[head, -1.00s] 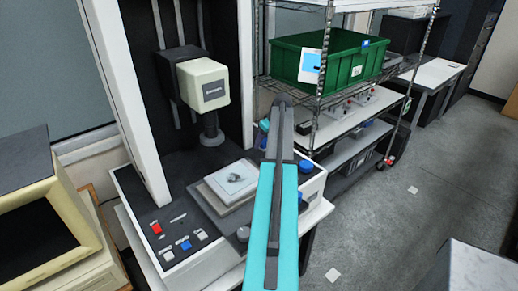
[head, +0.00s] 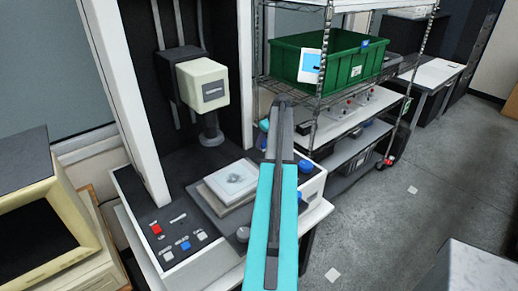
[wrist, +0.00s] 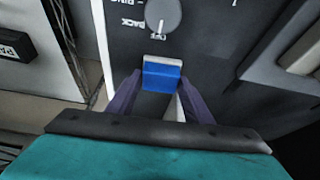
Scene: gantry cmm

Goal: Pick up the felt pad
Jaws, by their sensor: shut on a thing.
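In the wrist view, a small block, blue on its near face with a pale grey-white top, sits between my fingertips; I take it to be the felt pad (wrist: 162,75). My gripper (wrist: 159,82) has one dark purplish finger against each side of it and is shut on it. A dark panel with a grey dial lies just beyond the block. I cannot tell whether the block still touches that panel. In the head view my own teal arm hides the gripper and the pad.
The dial (wrist: 163,14) has printed words around it. In the head view a measuring machine (head: 203,85) stands over a stage plate (head: 228,182). A wire rack holds a green bin (head: 325,62). An old beige monitor (head: 85,225) is at left. The grey floor (head: 400,215) at right is mostly clear.

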